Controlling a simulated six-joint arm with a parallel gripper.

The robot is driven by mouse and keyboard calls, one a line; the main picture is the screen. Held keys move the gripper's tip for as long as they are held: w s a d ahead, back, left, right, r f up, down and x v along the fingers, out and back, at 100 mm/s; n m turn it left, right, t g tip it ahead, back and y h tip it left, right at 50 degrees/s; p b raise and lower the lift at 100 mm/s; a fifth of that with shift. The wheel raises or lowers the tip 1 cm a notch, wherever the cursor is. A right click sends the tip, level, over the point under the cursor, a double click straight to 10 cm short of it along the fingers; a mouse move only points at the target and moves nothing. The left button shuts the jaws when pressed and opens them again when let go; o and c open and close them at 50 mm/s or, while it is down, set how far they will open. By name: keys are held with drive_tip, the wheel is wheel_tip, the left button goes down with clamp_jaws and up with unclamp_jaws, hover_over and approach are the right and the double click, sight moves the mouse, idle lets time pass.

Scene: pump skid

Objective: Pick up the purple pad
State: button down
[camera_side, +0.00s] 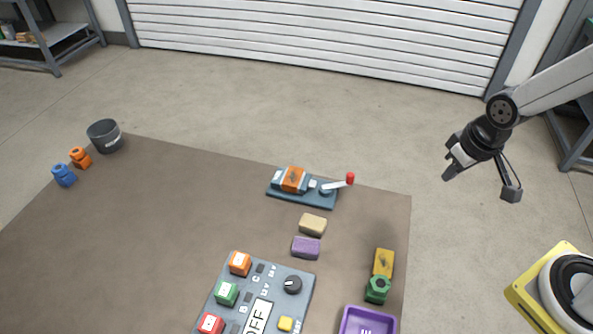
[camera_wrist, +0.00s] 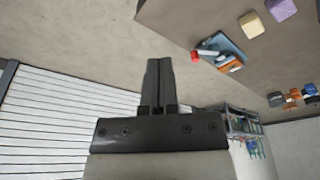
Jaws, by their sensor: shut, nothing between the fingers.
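The purple pad (camera_side: 306,247) lies flat on the brown mat in the side view, just in front of a tan pad (camera_side: 313,224). In the wrist view the purple pad (camera_wrist: 281,9) is at the top right, partly cut by the frame edge, beside the tan pad (camera_wrist: 251,24). My gripper (camera_side: 447,177) is raised to the right of the mat in the side view, well away from both pads. In the wrist view my gripper (camera_wrist: 158,62) is shut with nothing in it.
A blue pump unit (camera_side: 305,189) with a red-tipped lever stands behind the pads. A control panel (camera_side: 257,300), purple tray (camera_side: 368,321), green nut (camera_side: 377,289) and yellow block (camera_side: 383,262) are nearer the front. A dark pot (camera_side: 104,135) is far left. The mat's left-middle is clear.

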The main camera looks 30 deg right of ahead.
idle(0.3)
drive_tip(key=shift+c, duration=1.6)
unclamp_jaws()
drive_tip(key=n+g+y, duration=0.1)
drive_tip(key=n, duration=0.9)
hover_over(306, 245)
drive_tip(key=d, duration=0.1)
wheel_tip(306, 245, down, 12)
drive_tip(key=shift+s+r, duration=0.15)
drive_tip(key=shift+a+f, duration=0.1)
drive_tip(key=shift+f, duration=1.2)
drive_tip(key=shift+a+f+g, duration=0.15)
drive_tip(key=shift+f, duration=0.7)
drive_tip(key=shift+a+f+g, duration=0.1)
drive_tip(key=shift+f+g, duration=0.05)
drive_tip(key=shift+f, duration=0.65)
drive_tip(key=shift+w+a+f, duration=0.15)
drive_tip(key=shift+w+f, duration=0.05)
drive_tip(key=shift+f, duration=0.7)
